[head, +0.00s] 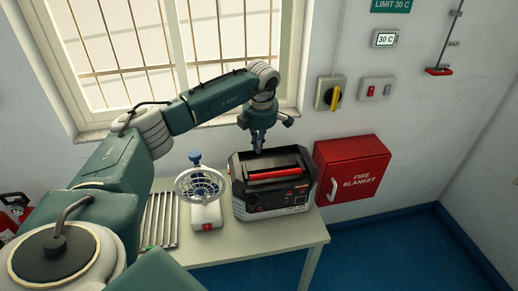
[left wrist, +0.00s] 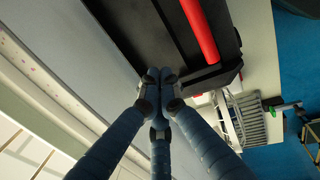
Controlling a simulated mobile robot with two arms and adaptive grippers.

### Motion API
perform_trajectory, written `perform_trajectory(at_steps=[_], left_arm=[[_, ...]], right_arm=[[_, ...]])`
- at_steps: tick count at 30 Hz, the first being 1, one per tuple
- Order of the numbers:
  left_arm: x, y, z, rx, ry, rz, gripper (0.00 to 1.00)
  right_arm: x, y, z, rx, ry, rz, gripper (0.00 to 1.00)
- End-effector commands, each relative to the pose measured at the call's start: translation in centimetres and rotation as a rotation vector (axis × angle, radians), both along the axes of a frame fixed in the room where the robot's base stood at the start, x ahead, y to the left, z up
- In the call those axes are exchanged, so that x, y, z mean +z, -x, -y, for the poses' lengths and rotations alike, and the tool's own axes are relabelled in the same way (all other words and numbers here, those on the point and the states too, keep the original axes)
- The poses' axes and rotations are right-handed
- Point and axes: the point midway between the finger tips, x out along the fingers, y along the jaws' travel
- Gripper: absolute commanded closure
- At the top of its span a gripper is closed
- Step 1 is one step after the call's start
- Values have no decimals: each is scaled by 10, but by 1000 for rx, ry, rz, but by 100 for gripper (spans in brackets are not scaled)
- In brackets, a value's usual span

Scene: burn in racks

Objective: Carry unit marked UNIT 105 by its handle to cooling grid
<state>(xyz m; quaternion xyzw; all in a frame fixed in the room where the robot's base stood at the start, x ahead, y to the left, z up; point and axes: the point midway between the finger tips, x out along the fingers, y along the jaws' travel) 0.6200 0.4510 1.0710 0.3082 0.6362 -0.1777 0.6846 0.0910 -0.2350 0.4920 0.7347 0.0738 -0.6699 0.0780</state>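The unit (head: 243,199) is a dark grey and black box with a red bar handle (head: 274,173) across its open-looking top. It stands on the table; its front label is too small to read for sure. The red handle (left wrist: 201,30) and black body (left wrist: 133,30) also show in the left wrist view. The cooling grid (head: 160,222), a slatted metal rack, lies on the table's left part. My left gripper (head: 258,149) points down above the unit's back edge, apart from the handle. In the left wrist view its fingertips (left wrist: 160,77) are together with nothing between them.
A fan with a round wire guard (head: 201,185) stands between grid and unit. A red fire blanket box (head: 352,168) is on the wall just right of the unit. The window (head: 180,40) and wall are close behind. The table's (head: 312,232) front right corner is bare.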

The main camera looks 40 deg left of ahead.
Motion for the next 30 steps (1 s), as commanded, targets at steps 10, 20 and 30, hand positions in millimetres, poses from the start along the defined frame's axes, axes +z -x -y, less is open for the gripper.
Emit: perform_trajectory(at_steps=[10,20,30], left_arm=[[0,0,0,-2,0,0,76],[0,0,0,-1,0,0,46],[0,0,0,-1,0,0,6]], right_arm=[[0,0,1,1,1,0,60],[0,0,1,0,1,0,60],[0,0,1,0,1,0,60]])
